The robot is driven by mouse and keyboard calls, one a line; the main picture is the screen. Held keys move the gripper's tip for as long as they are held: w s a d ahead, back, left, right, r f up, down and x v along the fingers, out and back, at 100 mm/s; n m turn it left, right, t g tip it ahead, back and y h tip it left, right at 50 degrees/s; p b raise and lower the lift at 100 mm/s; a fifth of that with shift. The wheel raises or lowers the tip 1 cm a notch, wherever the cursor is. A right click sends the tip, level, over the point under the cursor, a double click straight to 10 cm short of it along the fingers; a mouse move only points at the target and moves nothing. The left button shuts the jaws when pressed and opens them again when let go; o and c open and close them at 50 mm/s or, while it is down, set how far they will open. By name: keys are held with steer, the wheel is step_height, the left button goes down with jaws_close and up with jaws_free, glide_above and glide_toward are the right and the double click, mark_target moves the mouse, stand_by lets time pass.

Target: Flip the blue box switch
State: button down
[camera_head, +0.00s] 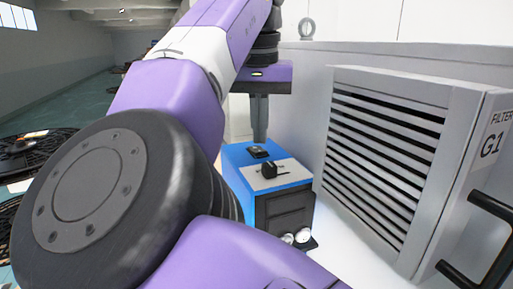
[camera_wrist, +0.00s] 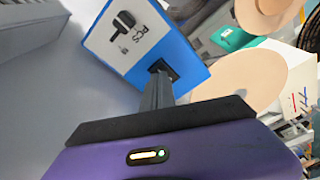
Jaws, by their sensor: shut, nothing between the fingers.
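The blue box (camera_head: 234,156) stands below my arm in the head view. Its top has a white panel with a black switch (camera_head: 268,170) standing up from it. Behind the switch, on the blue part, is a small black fitting (camera_head: 258,152). My gripper (camera_head: 260,138) points down over the back of the box, near this fitting. The wrist view shows the blue box (camera_wrist: 188,58), the switch (camera_wrist: 124,21) and my shut, empty gripper (camera_wrist: 160,80) at the black fitting. I cannot tell whether the fingertips touch it. The gripper is apart from the switch.
A grey louvred filter unit (camera_head: 385,150) stands right of the box, with a black handle (camera_head: 480,240) at its side. Round white gauges (camera_head: 296,237) sit at the box's lower front. In the wrist view, tan discs (camera_wrist: 240,85) lie right of the box.

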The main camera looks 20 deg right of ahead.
mark_target(259, 151)
steer(key=shift+f+b, duration=0.3)
steer(key=shift+f, duration=0.55)
stand_by(0.8)
steer(key=shift+r, duration=0.1)
steer(key=shift+r+p, duration=0.95)
steer(key=shift+r, duration=2.5)
